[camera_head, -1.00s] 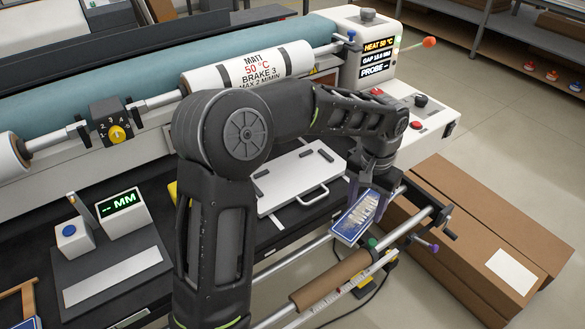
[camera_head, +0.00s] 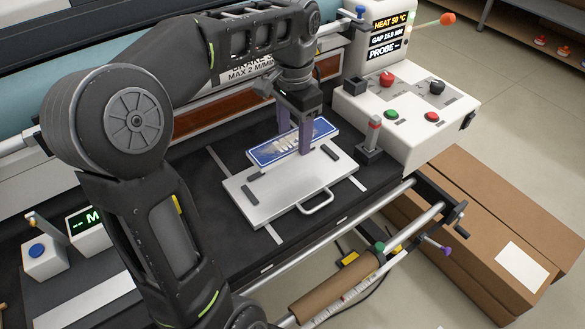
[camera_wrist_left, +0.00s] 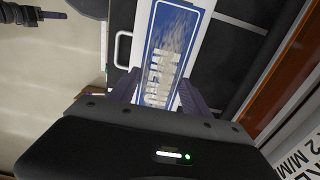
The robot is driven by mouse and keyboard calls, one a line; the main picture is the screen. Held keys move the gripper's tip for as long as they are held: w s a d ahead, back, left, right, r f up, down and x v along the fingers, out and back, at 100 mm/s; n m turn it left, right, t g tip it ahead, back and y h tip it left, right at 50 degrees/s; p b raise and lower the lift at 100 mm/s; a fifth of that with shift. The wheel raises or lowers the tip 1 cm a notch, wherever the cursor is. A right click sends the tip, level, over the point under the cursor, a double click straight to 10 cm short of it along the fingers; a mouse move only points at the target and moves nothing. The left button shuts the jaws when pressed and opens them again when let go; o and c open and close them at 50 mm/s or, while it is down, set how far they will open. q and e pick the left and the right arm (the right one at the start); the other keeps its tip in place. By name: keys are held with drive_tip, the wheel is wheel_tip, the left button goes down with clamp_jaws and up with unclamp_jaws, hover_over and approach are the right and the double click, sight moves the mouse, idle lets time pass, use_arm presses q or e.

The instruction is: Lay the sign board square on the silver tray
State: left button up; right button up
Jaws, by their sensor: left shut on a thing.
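The sign board (camera_head: 291,143) is a blue plate with a pale, blurred centre. My left gripper (camera_head: 294,137) is shut on it with purple fingers, and the wrist view shows the board (camera_wrist_left: 165,50) between them. The silver tray (camera_head: 290,196) lies flat on the black bench, handle to the front, with small dark bars on top. The board is over the tray's far part and covers its back edge; its long side runs roughly along that edge. I cannot tell whether they touch. A dark arm with a purple tip, apparently my right gripper (camera_wrist_left: 48,15), shows in the wrist view.
Right of the tray stand a small post with a red top (camera_head: 374,135) and a white control box (camera_head: 410,105) with buttons. A roller machine lies behind. A rail with a brown roll (camera_head: 335,287) runs in front, and cardboard boxes (camera_head: 490,215) stand on the floor.

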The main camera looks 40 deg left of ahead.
use_arm(q)
hover_over(294, 175)
wheel_tip(294, 175, down, 6)
drive_tip(key=shift+r, duration=0.1)
drive_tip(key=shift+f, duration=1.85)
drive_tip(key=shift+f, duration=0.1)
drive_tip(key=o, duration=1.4)
drive_tip(key=shift+o, duration=0.2)
wheel_tip(294, 175, up, 12)
drive_tip(key=shift+w+r+p, duration=0.1)
drive_tip(key=shift+p, duration=0.45)
